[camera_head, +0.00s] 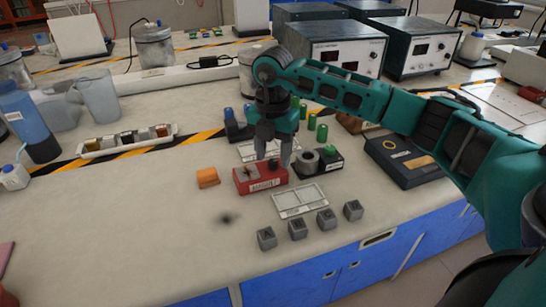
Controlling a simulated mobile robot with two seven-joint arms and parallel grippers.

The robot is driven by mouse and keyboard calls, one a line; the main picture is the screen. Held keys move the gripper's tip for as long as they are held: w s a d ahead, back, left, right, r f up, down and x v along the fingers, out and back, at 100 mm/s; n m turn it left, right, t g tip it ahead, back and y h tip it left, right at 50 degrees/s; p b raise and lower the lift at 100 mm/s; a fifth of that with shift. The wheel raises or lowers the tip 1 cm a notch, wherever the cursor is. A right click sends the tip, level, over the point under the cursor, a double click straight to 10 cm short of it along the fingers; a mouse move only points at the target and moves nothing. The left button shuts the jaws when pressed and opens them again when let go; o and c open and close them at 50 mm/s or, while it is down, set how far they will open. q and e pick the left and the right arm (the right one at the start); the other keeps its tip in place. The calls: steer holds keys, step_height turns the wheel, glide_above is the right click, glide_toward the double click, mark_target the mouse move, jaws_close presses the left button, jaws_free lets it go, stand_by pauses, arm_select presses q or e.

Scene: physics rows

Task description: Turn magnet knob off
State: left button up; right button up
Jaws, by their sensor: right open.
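A red box (262,180) with a pale label on its front and small dark parts on top sits on the bench, in the middle of the view. The label is too small to read surely. I cannot tell which dark part is the magnet knob. My right gripper (272,158) points down just above the red box, its two fingers apart and nothing seen between them. The fingers partly cover the top of the box, and I cannot tell whether they touch it. My left gripper is not in view.
A black block with a grey round part (307,161) stands right of the red box. An orange block (207,178) is to its left. A white grid tray (299,200) and several grey cubes (298,228) lie in front. The front left bench is mostly clear.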

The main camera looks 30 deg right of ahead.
steer(key=shift+f, duration=0.6)
jaws_close()
